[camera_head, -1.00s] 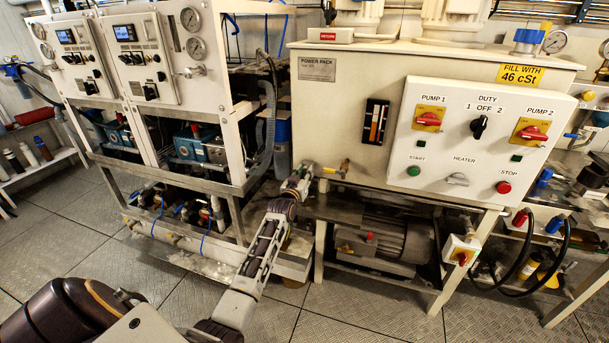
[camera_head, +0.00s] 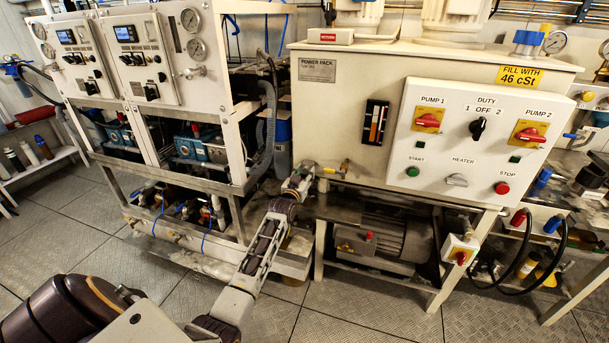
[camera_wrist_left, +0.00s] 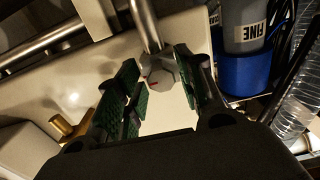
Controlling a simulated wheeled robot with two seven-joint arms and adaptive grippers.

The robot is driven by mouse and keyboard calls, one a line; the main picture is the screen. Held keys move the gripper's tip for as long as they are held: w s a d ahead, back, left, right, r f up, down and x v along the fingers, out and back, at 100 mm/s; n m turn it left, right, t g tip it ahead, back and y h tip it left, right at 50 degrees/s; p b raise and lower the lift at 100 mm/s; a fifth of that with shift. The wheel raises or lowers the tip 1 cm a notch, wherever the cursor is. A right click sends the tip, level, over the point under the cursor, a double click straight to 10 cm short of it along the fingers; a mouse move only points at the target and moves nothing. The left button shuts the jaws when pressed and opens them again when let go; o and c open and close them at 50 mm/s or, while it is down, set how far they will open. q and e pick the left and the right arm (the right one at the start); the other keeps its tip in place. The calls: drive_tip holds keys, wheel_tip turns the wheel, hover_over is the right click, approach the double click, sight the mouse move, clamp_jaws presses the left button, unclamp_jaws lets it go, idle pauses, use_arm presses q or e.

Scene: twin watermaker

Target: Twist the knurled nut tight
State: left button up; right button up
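In the left wrist view a grey, faceted nut (camera_wrist_left: 161,73) with a small red mark sits at the end of a bare metal pipe (camera_wrist_left: 145,22). My left gripper (camera_wrist_left: 158,88) is open, its green-padded fingers on either side of the nut. Small gaps seem to show between the pads and the nut. In the head view my left gripper (camera_head: 308,170) is at the left end of the cream power pack tank (camera_head: 345,95), low beside its wall. The nut is too small or hidden to make out there. My right gripper is not in view.
A brass fitting (camera_wrist_left: 74,128) is left of the fingers in the wrist view. A grey and blue cylinder marked FINE (camera_wrist_left: 245,50) stands close on the right, near clear ribbed hose (camera_wrist_left: 293,115). The watermaker frame (camera_head: 235,150) stands left of my forearm.

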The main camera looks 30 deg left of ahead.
use_arm(q)
drive_tip(key=shift+o, duration=0.4)
drive_tip(key=shift+s, duration=0.15)
drive_tip(key=v, duration=1.1)
drive_tip(key=shift+s, duration=0.35)
drive_tip(key=shift+d+f, duration=0.1)
drive_tip(key=shift+f, duration=0.05)
idle(0.6)
